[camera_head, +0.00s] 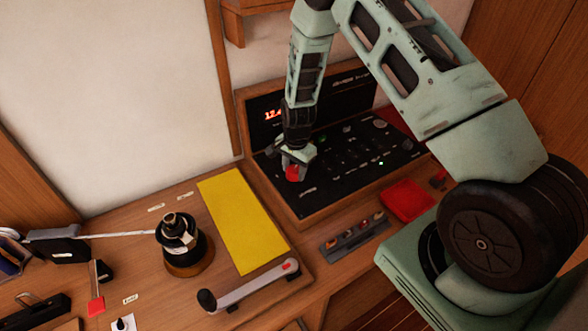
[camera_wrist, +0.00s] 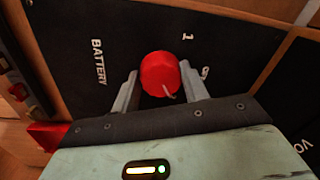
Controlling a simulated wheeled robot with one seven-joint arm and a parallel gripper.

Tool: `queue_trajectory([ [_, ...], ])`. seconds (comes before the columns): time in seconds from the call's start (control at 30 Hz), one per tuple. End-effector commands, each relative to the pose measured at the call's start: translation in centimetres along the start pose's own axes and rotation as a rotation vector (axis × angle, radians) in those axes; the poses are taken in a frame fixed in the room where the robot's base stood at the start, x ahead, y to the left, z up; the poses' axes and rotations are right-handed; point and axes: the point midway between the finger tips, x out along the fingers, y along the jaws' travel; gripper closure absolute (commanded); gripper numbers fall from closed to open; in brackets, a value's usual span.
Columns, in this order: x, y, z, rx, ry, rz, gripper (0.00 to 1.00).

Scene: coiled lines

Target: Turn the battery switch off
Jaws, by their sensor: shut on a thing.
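The battery switch is a round red knob on a black panel; it shows in the wrist view (camera_wrist: 160,74) and in the head view (camera_head: 292,173). White lettering beside it reads BATTERY, with a 1 above right of the knob and another mark partly hidden by a finger. My gripper (camera_wrist: 160,92) has one finger on each side of the knob and is shut on it. In the head view my gripper (camera_head: 297,160) reaches down to the near left part of the panel. A small pale mark shows on the knob's lower edge.
The wood-framed panel (camera_head: 348,150) carries several other knobs, a red display and a green light. A yellow sheet (camera_head: 243,222), a black winch (camera_head: 183,243) and a grey handle (camera_head: 248,287) lie to the left. A red square (camera_head: 407,200) lies in front.

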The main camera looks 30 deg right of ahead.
Motion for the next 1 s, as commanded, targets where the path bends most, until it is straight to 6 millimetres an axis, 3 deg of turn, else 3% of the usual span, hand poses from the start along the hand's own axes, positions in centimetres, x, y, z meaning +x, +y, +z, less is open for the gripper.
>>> queue_trajectory([
  [0.27, 0.26, 0.01, -0.1, -0.163, -0.009, -0.002, 0.79],
  [1.0, 0.07, 0.03, -0.3, -0.815, -0.046, -0.003, 0.79],
])
